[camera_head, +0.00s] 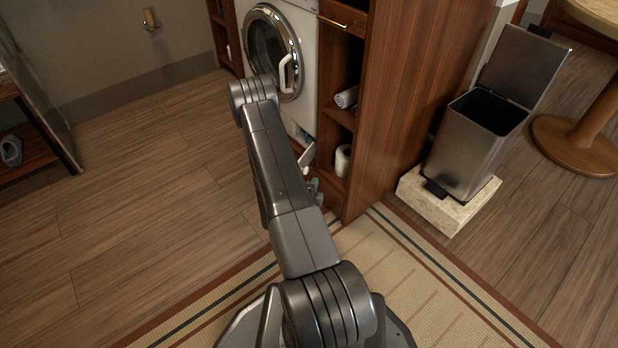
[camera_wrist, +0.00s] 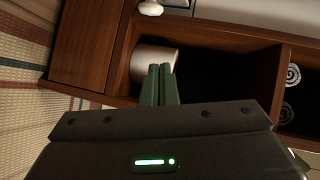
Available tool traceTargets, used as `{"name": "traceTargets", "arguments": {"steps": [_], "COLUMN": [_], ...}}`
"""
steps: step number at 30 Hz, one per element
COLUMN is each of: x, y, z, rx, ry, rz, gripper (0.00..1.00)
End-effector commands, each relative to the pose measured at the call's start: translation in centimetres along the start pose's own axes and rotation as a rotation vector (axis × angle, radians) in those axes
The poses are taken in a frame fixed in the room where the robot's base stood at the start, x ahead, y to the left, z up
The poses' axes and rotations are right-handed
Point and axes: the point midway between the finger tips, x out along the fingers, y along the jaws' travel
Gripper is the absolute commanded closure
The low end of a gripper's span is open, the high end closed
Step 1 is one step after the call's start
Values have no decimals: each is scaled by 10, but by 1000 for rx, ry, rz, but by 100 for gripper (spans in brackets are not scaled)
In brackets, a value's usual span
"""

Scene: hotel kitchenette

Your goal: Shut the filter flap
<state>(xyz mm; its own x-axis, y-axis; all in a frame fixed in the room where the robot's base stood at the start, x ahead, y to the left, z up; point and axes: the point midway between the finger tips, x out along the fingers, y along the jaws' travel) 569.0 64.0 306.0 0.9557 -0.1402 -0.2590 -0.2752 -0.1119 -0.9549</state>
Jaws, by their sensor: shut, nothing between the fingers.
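The washing machine (camera_head: 308,70) stands in the wooden cabinet, with its round glass door (camera_head: 270,52) at the front. Low on its front, a small pale flap (camera_head: 308,154) sticks out at an angle, looking open. My arm hides much of the machine's lower front. My gripper (camera_head: 315,188) is low, just in front of the cabinet and below the flap in the picture. In the wrist view my gripper (camera_wrist: 159,82) has its two green fingers together, empty, in front of a white roll. I cannot make out the flap for certain in the wrist view.
The cabinet's open shelves hold the white roll (camera_head: 342,160) and a rolled towel (camera_head: 347,97). The wooden side panel (camera_head: 415,90) stands right of them. A metal bin (camera_head: 476,140) with its lid up stands on a stone block (camera_head: 452,204). The floor on the left is clear.

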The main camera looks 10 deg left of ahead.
Motion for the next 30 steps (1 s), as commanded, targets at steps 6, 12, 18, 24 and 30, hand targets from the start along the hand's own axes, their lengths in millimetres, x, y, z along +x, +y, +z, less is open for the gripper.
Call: {"name": "traceTargets", "arguments": {"steps": [6,12,18,24,30], "x": [-21,-36,-27,9,51], "y": [37,51,51,43,32], "z": [2,1,0,-1,-2], "rx": [95,142,154,155,154], "ry": [19,15,15,17,15], "rz": [-161,-247,-266,-267,-267], "gripper": [100,100,100,100,100]}}
